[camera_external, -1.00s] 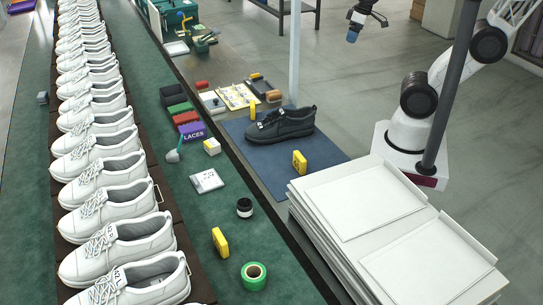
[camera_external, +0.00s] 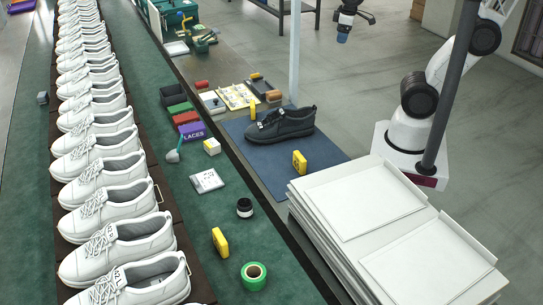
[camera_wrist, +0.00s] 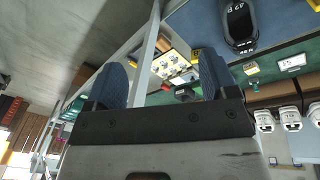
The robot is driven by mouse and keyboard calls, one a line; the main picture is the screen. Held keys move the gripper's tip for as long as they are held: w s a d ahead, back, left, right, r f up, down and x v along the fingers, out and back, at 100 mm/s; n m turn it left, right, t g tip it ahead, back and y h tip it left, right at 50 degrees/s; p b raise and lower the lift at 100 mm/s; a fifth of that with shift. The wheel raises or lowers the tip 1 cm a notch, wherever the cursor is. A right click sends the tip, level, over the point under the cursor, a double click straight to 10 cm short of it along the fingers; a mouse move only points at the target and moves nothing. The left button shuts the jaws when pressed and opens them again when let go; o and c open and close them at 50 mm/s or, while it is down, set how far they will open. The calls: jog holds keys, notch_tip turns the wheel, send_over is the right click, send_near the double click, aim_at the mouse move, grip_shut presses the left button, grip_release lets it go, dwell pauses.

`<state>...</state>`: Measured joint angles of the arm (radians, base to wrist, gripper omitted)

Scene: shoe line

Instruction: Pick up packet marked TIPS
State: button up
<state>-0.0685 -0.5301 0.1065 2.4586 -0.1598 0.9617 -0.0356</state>
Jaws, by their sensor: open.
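A flat white packet (camera_external: 207,180) with dark print lies on the green bench surface, right of the shoe row; its print is too small to read, so I cannot confirm that it says TIPS. My gripper (camera_external: 343,37) is high at the top of the external view, far behind and right of the packet. In the wrist view my gripper (camera_wrist: 163,75) has its two blue fingers wide apart with nothing between them. A white flat item (camera_wrist: 292,62) at the right of the wrist view may be the same packet.
A black shoe (camera_external: 280,126) sits on a blue mat (camera_external: 328,168). White shoes (camera_external: 113,204) line the left. Nearby are a LACES box (camera_external: 193,132), a black-and-white jar (camera_external: 244,208), green tape (camera_external: 254,276) and yellow blocks (camera_external: 220,242). A pole (camera_external: 294,60) and stacked white boards (camera_external: 365,200) stand right.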

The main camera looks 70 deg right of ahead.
jog(key=w+a+f+n+h, duration=0.2)
jog(key=w+a+n, duration=0.1)
jog(key=w, duration=0.4)
jog(key=w+a+f+n+h, duration=0.2)
jog(key=w+n, duration=0.1)
jog(key=w, duration=0.3)
jog(key=n+t+h, duration=0.4)
jog(key=n+t, duration=0.1)
jog(key=n, duration=0.9)
send_over(215, 145)
jog(key=s+d, duration=0.5)
jog(key=d, duration=0.6)
notch_tip(215, 145, down, 18)
jog(key=r, duration=0.1)
jog(key=a+f+n+t, duration=0.1)
jog(key=a+f+n, duration=0.1)
jog(key=a+f, duration=0.1)
jog(key=a+f+n+t+y, duration=0.1)
jog(key=a+f+n+t, duration=0.1)
jog(key=a+f, duration=0.2)
jog(key=w+a+f+n+t, duration=0.1)
jog(key=a+f+n, duration=0.1)
jog(key=a+f, duration=0.2)
jog(key=shift+a+f+n+y, duration=0.15)
jog(key=shift+a+n+y, duration=0.2)
jog(key=shift+a, duration=1.05)
jog(key=shift+x, duration=1.3)
jog(key=shift+w, duration=0.15)
